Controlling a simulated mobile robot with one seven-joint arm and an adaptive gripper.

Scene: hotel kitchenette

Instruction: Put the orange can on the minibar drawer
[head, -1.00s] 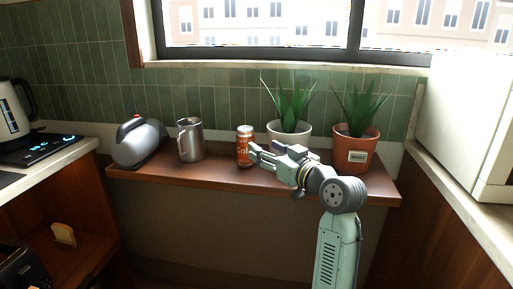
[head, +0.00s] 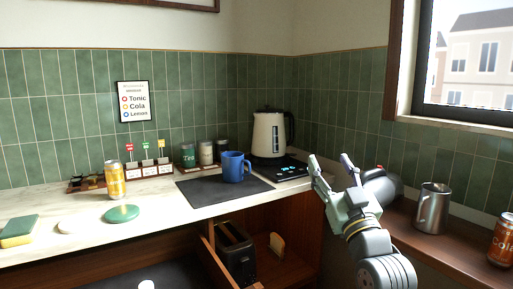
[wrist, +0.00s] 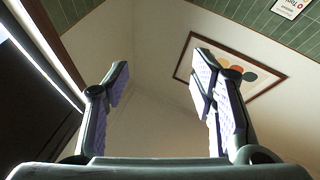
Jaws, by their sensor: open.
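An orange-red can (head: 502,240) with white lettering stands upright on the brown wooden shelf at the right edge of the head view, partly cut off. A second, yellow-orange can (head: 115,182) stands upright on the pale counter at the left. My gripper (head: 330,167) is raised near the counter's right end, fingers pointing up, open and empty, well away from both cans. I cannot identify a minibar drawer in these frames.
A blue mug (head: 233,167) stands on a dark mat (head: 210,192), near a kettle (head: 270,136). A steel pitcher (head: 432,208) stands on the shelf. Labelled holders (head: 150,169) and a sponge (head: 18,231) are on the counter; a toaster (head: 235,252) sits below.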

